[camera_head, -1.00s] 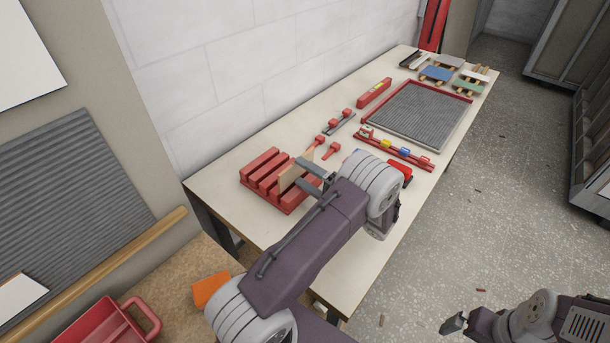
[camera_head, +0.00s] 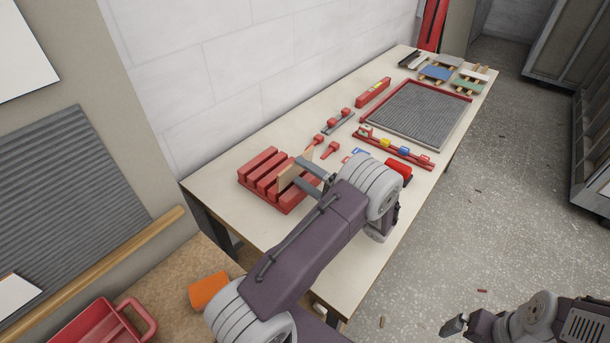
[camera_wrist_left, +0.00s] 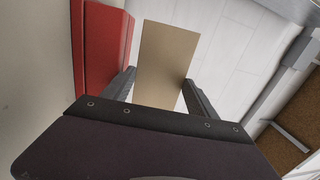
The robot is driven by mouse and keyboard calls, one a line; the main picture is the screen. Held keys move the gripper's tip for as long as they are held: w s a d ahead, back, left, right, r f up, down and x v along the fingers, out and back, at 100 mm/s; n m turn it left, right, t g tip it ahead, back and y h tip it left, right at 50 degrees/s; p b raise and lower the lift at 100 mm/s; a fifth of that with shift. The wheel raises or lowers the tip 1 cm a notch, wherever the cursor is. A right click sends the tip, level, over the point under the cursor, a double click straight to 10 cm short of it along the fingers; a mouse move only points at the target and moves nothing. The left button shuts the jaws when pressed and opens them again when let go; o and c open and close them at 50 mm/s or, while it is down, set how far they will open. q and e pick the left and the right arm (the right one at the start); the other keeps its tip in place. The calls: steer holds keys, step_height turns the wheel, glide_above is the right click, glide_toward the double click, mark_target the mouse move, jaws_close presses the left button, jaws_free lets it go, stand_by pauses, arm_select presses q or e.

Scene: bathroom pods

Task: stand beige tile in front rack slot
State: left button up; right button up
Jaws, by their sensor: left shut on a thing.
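The beige tile (camera_head: 290,172) stands upright at the right part of the red slotted rack (camera_head: 262,163) on the table. It also fills the middle of the left wrist view (camera_wrist_left: 165,62), with a red rack bar (camera_wrist_left: 104,45) beside it on the left. My left gripper (camera_head: 306,175) is shut on the tile, one finger on each side. The tile's lower edge is hidden, so I cannot tell whether it is seated in a slot. My right gripper (camera_head: 453,325) is at the bottom right, away from the table; its fingers are too small to read.
Red-handled tools (camera_head: 325,143) lie just behind the rack. A red rail with coloured clips (camera_head: 400,150) and a grey ribbed panel in a red frame (camera_head: 420,112) lie farther along the table. A wall runs along the left side.

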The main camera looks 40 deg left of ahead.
arm_select(q)
steer(key=shift+m+h, duration=0.3)
steer(key=shift+h, duration=0.5)
steer(key=f, duration=0.4)
steer(key=shift+a+f, duration=0.25)
steer(key=shift+f, duration=0.1)
steer(key=r+p, duration=0.6)
steer(key=shift+a+r, duration=0.1)
steer(key=shift+a, duration=0.25)
steer(key=m+p, duration=0.1)
steer(key=r+m+p, duration=0.1)
steer(key=m+p, duration=0.1)
steer(key=shift+w+a+r+m, duration=0.15)
steer(key=shift+w+r+m, duration=0.1)
steer(key=shift+r+m, duration=0.15)
steer(key=r+m+p, duration=0.2)
steer(key=m, duration=0.2)
steer(key=r+m+p, duration=0.2)
steer(key=m+p, duration=0.1)
steer(key=m, duration=0.2)
steer(key=r+m+p, duration=0.2)
steer(key=m+p, duration=0.1)
steer(key=m, duration=0.2)
steer(key=shift+d, duration=0.35)
steer(key=shift+f+b, duration=2.1)
steer(key=shift+f, duration=0.8)
steer(key=shift+f+b, duration=2.1)
steer(key=shift+f, duration=0.45)
